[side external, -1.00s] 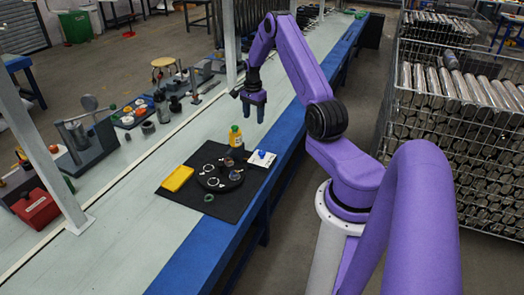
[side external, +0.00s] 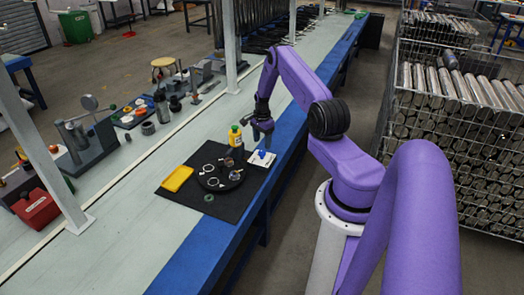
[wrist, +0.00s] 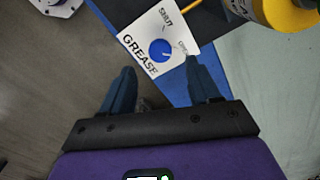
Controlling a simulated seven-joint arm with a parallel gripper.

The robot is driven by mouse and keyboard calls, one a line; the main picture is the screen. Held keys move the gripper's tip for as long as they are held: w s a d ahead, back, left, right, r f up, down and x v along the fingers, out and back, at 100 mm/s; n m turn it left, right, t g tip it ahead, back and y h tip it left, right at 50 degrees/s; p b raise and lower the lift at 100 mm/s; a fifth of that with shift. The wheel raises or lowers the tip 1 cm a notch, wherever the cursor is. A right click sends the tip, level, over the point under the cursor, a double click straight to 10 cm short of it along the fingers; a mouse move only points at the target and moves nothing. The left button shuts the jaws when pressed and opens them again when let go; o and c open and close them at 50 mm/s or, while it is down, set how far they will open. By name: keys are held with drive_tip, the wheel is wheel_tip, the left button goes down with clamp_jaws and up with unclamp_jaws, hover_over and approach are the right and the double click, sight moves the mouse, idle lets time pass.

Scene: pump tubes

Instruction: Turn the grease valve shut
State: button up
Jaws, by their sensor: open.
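The grease valve is a round blue knob (wrist: 160,50) on a white plate (wrist: 140,42) printed GREASE and SHUT, with a smaller word partly hidden by a finger. In the side view the knob (side external: 262,153) sits on the plate (side external: 258,162) at the mat's right corner. My gripper (wrist: 157,80) is open with nothing between its blue fingers. In the wrist view the knob lies just beyond the fingertips, between their lines. In the side view my gripper (side external: 262,135) hangs close above the knob; I cannot tell whether it touches.
A yellow bottle (side external: 235,136) stands just left of the plate, close to my gripper. A black mat (side external: 230,208) holds a dark round tray (side external: 232,182) with several rings, and a yellow dish (side external: 177,179). The blue bench edge (side external: 195,250) runs in front.

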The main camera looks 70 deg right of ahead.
sight(262, 152)
drive_tip(key=shift+f, duration=2.85)
drive_tip(key=shift+c, duration=0.2)
drive_tip(key=c, duration=1)
